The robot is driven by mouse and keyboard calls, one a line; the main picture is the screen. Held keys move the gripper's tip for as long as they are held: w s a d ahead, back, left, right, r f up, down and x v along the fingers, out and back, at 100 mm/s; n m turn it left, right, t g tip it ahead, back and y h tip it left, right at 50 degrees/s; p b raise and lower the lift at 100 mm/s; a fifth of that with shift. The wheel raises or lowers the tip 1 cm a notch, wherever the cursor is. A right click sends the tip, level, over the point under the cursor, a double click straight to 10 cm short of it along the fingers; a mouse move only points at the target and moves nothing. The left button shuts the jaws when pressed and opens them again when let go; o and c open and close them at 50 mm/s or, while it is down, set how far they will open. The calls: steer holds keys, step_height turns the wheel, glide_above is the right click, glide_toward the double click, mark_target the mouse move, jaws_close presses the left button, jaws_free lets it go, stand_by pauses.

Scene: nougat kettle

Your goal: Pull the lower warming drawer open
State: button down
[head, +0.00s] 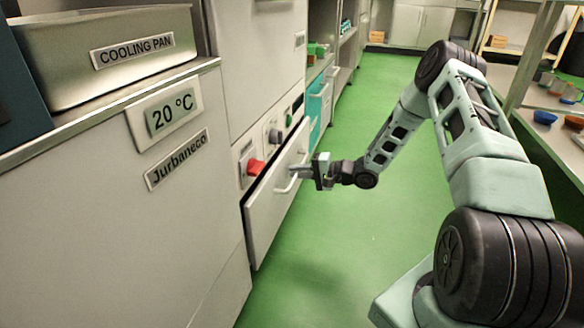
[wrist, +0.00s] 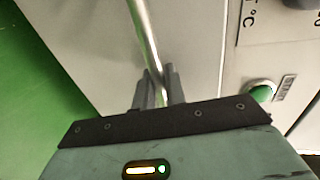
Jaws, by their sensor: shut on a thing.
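The lower warming drawer (head: 270,208) is a plain light-grey front low in the cabinet row. Its front appears to stand a little out from the panel above it; I cannot see inside. Its bar handle (head: 284,187) is pale in the head view. In the wrist view the handle (wrist: 147,35) is a shiny metal bar running up between my fingers. My gripper (head: 304,171) reaches it from the right, and its fingers (wrist: 154,90) are closed around the bar. The fingers hide part of the handle.
Above the drawer is a control panel with a red switch (head: 256,167) and a green button, which also shows in the wrist view (wrist: 262,92). A cooling pan (head: 105,60) stands on the left counter. The green floor (head: 350,230) before the drawer is clear. A bench with bowls (head: 545,117) is at right.

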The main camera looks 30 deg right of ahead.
steer(key=f+p+v, duration=0.2)
steer(key=p+v, duration=0.1)
steer(key=v, duration=0.6)
steer(key=f+p+v, duration=0.1)
steer(key=p+v, duration=0.2)
steer(key=v, duration=0.7)
steer(key=s+f+p+v, duration=0.1)
steer(key=p+v, duration=0.3)
steer(key=v, duration=0.6)
steer(key=shift+d+f, duration=0.25)
steer(key=shift+f, duration=0.5)
steer(key=shift+s, duration=0.1)
steer(key=c, duration=1.8)
jaws_free()
steer(key=p+v, duration=0.4)
steer(key=v, duration=1.3)
steer(key=shift+s+d+r, duration=0.1)
steer(key=shift+s, duration=0.05)
